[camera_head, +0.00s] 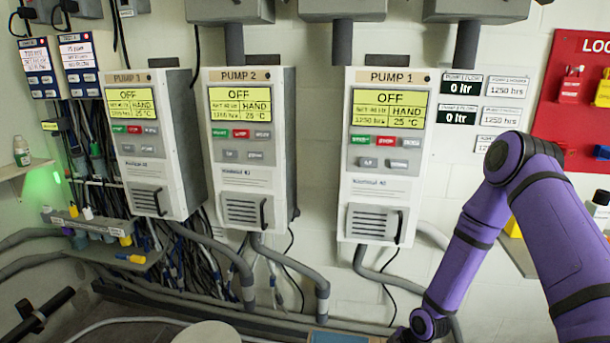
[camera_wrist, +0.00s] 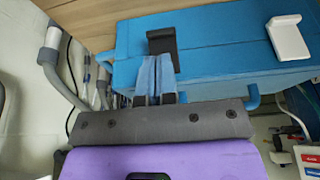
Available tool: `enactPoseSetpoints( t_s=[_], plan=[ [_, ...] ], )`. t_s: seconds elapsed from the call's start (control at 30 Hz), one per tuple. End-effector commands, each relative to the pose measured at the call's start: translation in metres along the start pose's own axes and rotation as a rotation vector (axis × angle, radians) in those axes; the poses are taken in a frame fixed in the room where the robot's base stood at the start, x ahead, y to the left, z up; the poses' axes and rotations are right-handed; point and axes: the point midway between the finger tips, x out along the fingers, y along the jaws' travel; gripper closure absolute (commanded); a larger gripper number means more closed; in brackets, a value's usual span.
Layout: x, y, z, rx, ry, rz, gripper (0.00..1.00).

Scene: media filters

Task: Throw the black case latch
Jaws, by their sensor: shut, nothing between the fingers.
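The blue case (camera_wrist: 225,45) fills the upper right of the wrist view. Its black latch (camera_wrist: 163,44) stands on the case's near edge, left of middle. A white latch (camera_wrist: 287,38) is on the same case farther right. My gripper (camera_wrist: 156,62) is shut and empty, with its fingertips just in front of the black latch's lower part. Whether they touch it I cannot tell. In the head view my gripper is out of sight below the bottom edge, and only a blue patch (camera_head: 338,338) shows there, possibly the case.
Three pump control boxes (camera_head: 380,155) hang on the wall in the head view. Grey pipes and loose cables run below them. A shelf with valves (camera_head: 115,228) is at left, and a red lockout board (camera_head: 570,90) is at right. A grey pipe (camera_wrist: 52,45) rises left of the case.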

Motion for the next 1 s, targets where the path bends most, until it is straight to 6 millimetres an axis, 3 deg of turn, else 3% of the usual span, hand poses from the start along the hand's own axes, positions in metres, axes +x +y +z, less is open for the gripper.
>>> enactPoseSetpoints(
  t_s=[1.0],
  plan=[
    [0.033,0.0,0.012,0.0,0.0,0.0,1.0]
  ],
)
